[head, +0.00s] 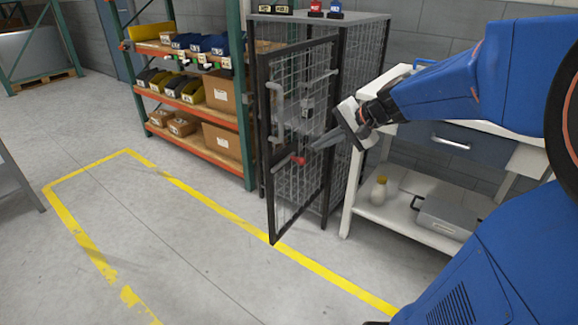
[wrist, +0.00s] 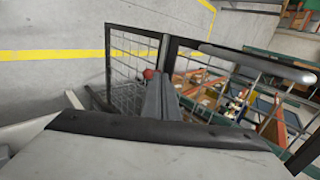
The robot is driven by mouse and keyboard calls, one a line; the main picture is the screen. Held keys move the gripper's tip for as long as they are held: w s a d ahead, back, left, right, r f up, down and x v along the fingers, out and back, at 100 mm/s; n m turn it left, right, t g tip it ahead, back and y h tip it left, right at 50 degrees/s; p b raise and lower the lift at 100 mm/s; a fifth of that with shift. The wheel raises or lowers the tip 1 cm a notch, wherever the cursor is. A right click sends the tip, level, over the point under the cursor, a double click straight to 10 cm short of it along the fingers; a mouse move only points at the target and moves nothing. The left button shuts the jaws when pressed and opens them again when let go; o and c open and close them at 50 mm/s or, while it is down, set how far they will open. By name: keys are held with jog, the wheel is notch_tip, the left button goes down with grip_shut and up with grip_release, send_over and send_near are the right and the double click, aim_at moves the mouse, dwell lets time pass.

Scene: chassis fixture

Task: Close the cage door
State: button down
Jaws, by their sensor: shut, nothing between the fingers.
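The cage (head: 370,60) has dark posts and wire mesh. Its mesh cage door (head: 268,150), black-framed, stands open, its near lower corner by the yellow floor line. Grey bars or handles (head: 276,100) and a red knob (head: 299,160) are on the door. My gripper (head: 314,147) is shut and empty, its fingers pointing left at the door close to the red knob. In the wrist view the shut fingers (wrist: 160,92) reach toward the mesh, with the red knob (wrist: 150,74) just beyond the tips. I cannot tell whether they touch.
A shelf rack (head: 190,110) with bins and cartons stands left of the cage. A white workbench (head: 354,190) with a bottle (head: 379,190) and grey case (head: 447,216) stands at right. Small items (head: 315,8) sit on the cage top. The floor in front is clear, with yellow tape (head: 200,198).

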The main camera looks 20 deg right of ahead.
send_near(281, 156)
jog(key=x, duration=0.4)
jog(key=shift+f, duration=0.6)
jog(key=shift+w+a, duration=0.3)
jog(key=shift+w, duration=0.15)
